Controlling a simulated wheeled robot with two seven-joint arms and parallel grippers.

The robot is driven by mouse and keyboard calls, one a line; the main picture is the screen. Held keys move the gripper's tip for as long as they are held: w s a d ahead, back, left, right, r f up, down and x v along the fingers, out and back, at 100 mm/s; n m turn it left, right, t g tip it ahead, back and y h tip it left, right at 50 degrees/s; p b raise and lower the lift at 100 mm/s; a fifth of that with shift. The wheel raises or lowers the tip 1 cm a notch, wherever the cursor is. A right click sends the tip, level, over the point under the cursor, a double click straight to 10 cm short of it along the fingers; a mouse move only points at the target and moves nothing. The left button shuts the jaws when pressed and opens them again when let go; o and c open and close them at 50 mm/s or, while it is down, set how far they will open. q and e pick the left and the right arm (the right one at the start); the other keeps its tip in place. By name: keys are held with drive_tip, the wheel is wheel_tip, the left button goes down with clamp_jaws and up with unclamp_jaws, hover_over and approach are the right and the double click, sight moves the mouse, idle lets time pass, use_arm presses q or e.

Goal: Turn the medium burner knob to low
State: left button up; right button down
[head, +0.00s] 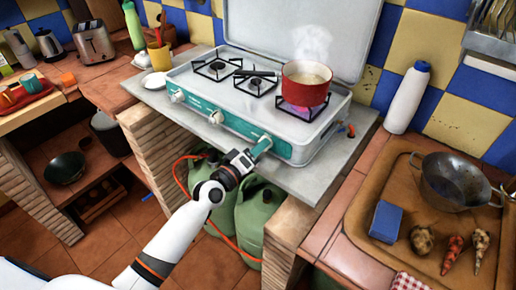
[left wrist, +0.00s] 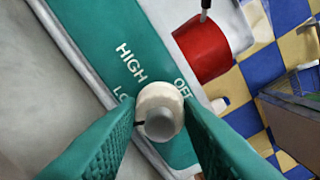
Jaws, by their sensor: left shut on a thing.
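The camping stove (head: 240,90) has a green front panel with two pale knobs showing, a left one (head: 178,96) and a middle one (head: 216,117). My left gripper (head: 263,145) is at the panel's right part and hides the knob there in the head view. In the left wrist view this cream knob (left wrist: 160,112) sits between my green finger pads, and the gripper is shut on it. Labels HIGH, OFF and a partly covered "LO" surround it. A dark mark shows on the knob's lower left, on the "LO" side. My right gripper is not in view.
A steaming red pot (head: 306,82) stands over a lit purple flame at the stove's right. The lid is raised behind. Green gas bottles (head: 260,215) with an orange hose stand below. A white bottle (head: 407,98) and a tray with a wok (head: 452,180) are to the right.

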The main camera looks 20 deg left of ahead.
use_arm(q)
drive_tip(key=o, duration=1)
drive_tip(key=b+v, duration=0.1)
drive_tip(key=v, duration=1.1)
drive_tip(key=shift+b, duration=0.3)
